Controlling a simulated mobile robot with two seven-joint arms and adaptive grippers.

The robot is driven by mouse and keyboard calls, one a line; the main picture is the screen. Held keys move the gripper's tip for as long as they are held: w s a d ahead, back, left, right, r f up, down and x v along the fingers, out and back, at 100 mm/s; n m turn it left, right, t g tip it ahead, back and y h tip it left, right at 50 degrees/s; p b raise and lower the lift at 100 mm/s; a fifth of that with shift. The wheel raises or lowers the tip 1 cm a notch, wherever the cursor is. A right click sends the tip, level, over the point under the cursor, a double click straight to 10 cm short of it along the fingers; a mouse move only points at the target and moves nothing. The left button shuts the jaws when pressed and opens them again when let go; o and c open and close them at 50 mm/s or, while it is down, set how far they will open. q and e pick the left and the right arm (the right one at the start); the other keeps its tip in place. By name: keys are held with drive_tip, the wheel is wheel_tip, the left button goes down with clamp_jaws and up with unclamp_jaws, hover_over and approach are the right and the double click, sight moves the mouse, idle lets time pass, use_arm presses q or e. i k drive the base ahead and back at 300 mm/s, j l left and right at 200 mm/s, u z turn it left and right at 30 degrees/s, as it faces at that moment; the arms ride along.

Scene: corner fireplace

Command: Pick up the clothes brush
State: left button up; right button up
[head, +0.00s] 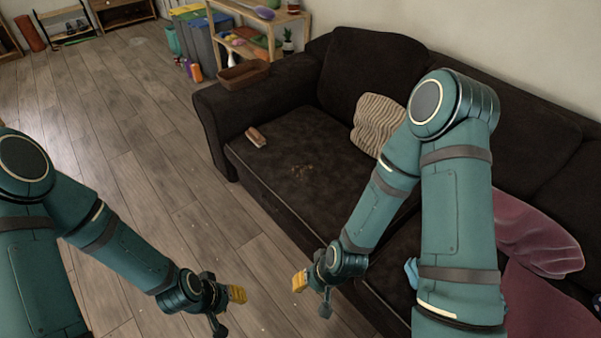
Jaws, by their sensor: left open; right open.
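The clothes brush (256,136) looks like a small reddish-brown and pale block. It lies on the seat of the dark sofa (262,165), near the left armrest and the front edge. My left gripper (228,310) is open and empty over the wooden floor at the bottom of the view, well below and left of the brush. My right gripper (311,296) is open and empty in front of the sofa's front edge, also well away from the brush. Nothing covers the brush.
A striped cushion (378,124) and crumbs (301,171) are on the sofa. A wooden shelf (262,22) and bins stand behind. The floor (130,130) at left is clear.

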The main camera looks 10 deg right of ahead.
sight(254, 136)
drive_tip(key=i+j+z, duration=0.15)
drive_tip(key=i+j, duration=0.6)
drive_tip(key=i+j+z, duration=0.15)
drive_tip(key=i+j, duration=0.7)
drive_tip(key=i+j+z, duration=0.15)
drive_tip(key=i+j, duration=0.75)
drive_tip(key=k+j, duration=0.05)
